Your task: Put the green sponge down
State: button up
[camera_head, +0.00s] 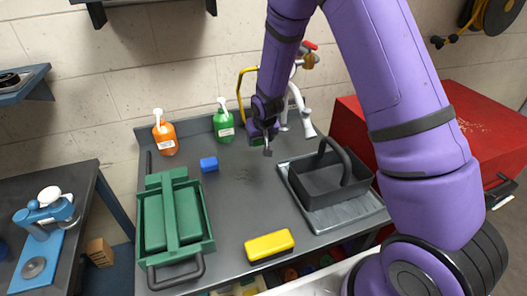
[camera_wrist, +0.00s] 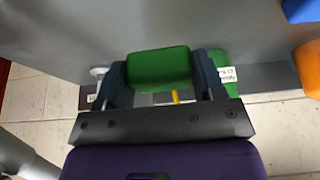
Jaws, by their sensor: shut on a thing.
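My gripper (camera_head: 263,146) is over the back middle of the grey worktop in the head view, near the sink fittings. In the wrist view my gripper (camera_wrist: 160,72) is shut on the green sponge (camera_wrist: 158,66), with one finger against each end. In the head view only a small part of the green sponge (camera_head: 258,140) shows beside the fingers. The grey worktop (camera_head: 240,190) lies below it. I cannot tell how far the sponge is above the worktop.
A green soap bottle (camera_head: 223,122) and an orange one (camera_head: 164,136) stand at the back left. A blue sponge (camera_head: 209,164), a green toolbox (camera_head: 175,225), a yellow case (camera_head: 269,246) and a dark caddy (camera_head: 318,183) on a tray stand around. The worktop's middle is clear.

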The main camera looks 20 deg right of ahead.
aim_at(259, 157)
jog(key=shift+f, duration=3.05)
jog(key=o, duration=1)
jog(key=shift+f, duration=0.15)
jog(key=shift+c, duration=0.2)
